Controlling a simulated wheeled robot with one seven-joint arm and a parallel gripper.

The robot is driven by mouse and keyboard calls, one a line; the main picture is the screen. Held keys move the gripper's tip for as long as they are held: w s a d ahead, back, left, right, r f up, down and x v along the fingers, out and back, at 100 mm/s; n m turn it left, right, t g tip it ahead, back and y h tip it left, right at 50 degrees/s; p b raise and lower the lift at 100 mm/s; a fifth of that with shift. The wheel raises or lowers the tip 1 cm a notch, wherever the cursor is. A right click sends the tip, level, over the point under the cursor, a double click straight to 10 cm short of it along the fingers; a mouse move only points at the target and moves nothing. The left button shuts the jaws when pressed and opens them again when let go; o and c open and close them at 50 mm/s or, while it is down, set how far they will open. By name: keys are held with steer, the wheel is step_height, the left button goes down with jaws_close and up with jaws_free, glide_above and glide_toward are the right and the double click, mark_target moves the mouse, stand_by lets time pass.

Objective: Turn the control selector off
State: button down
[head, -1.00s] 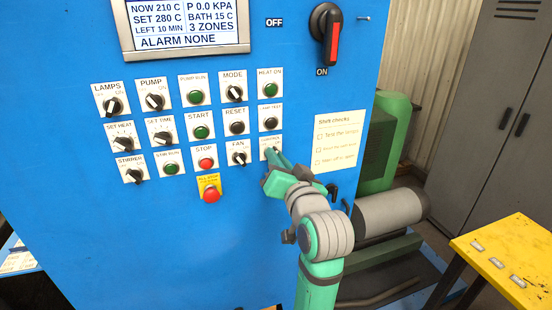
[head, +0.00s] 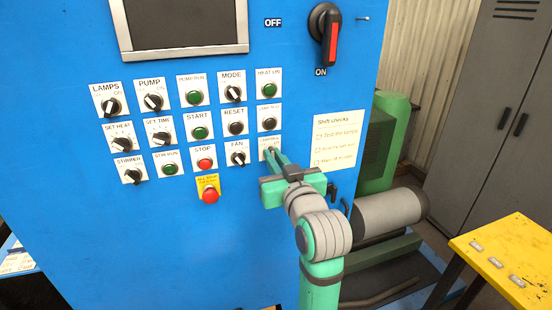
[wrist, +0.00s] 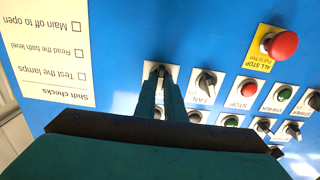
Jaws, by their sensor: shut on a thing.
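The control selector (wrist: 161,69) is a small knob on a white plate at the right end of the lowest row of controls; its plate (head: 264,144) also shows in the head view. My gripper (head: 271,152) reaches it from below right, and its two green fingers (wrist: 160,88) are shut on the knob. The fingers hide most of the knob, so its pointer is hard to read. The display (head: 185,22) above the controls is dark.
The fan selector (head: 238,158) sits just left of my fingers, with the red all-stop button (head: 210,195) below it. A paper checklist (head: 338,140) is to the right. The large main switch (head: 332,35) is above. A yellow table (head: 505,260) stands at right.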

steer(key=n, duration=0.5)
steer(key=shift+n, duration=0.3)
steer(key=shift+s+a, duration=0.1)
steer(key=shift+s, duration=0.05)
stand_by(0.4)
steer(key=c, duration=1.8)
jaws_free()
steer(key=shift+c, duration=0.2)
steer(key=shift+w, duration=0.2)
